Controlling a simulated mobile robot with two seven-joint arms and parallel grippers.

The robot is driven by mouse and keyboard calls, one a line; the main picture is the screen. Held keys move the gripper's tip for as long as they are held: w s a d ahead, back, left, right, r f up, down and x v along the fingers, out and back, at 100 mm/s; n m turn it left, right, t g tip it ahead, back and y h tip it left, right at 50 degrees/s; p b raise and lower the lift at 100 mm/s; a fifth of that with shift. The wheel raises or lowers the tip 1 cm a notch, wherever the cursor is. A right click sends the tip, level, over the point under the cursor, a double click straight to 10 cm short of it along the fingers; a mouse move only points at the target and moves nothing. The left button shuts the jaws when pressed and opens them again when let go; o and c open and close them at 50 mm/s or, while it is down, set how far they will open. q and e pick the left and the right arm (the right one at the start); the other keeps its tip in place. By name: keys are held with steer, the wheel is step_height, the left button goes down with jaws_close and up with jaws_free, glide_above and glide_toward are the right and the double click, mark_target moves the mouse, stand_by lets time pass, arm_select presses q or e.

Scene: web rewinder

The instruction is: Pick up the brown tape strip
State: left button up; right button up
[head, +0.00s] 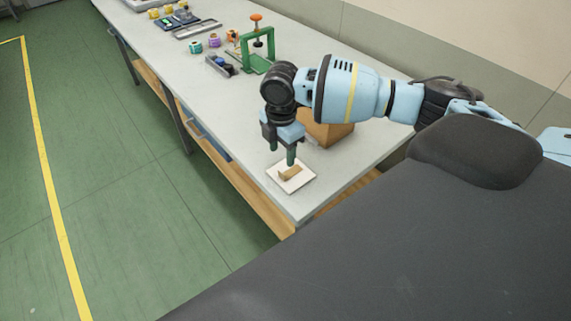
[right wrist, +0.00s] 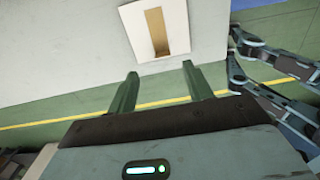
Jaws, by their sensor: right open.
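The brown tape strip (head: 289,173) lies on a white square pad (head: 299,183) near the front corner of the table. The strip also shows in the right wrist view (right wrist: 154,31), upper middle, lying on the white pad (right wrist: 174,12). My right gripper (head: 283,155) points down at the pad, its fingertips close to the strip in the head view. In the right wrist view the two green fingers (right wrist: 158,78) are apart with nothing between them, and the strip appears beyond their tips. My left gripper is not seen in the head view.
A brown box (head: 328,134) stands on the table behind my right gripper. A green frame press (head: 257,50) with an orange knob, tape rolls (head: 214,40) and trays are farther back. The table edge is close to the pad. The tabletop left of my gripper is clear.

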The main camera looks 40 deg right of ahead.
mark_target(281, 179)
steer(key=shift+s+a+f, duration=0.1)
steer(key=shift+a+f, duration=0.05)
steer(key=shift+f, duration=1.85)
steer(key=shift+s+a+f, duration=0.1)
steer(key=shift+f, duration=1.85)
steer(key=shift+c, duration=0.3)
steer(key=c, duration=1)
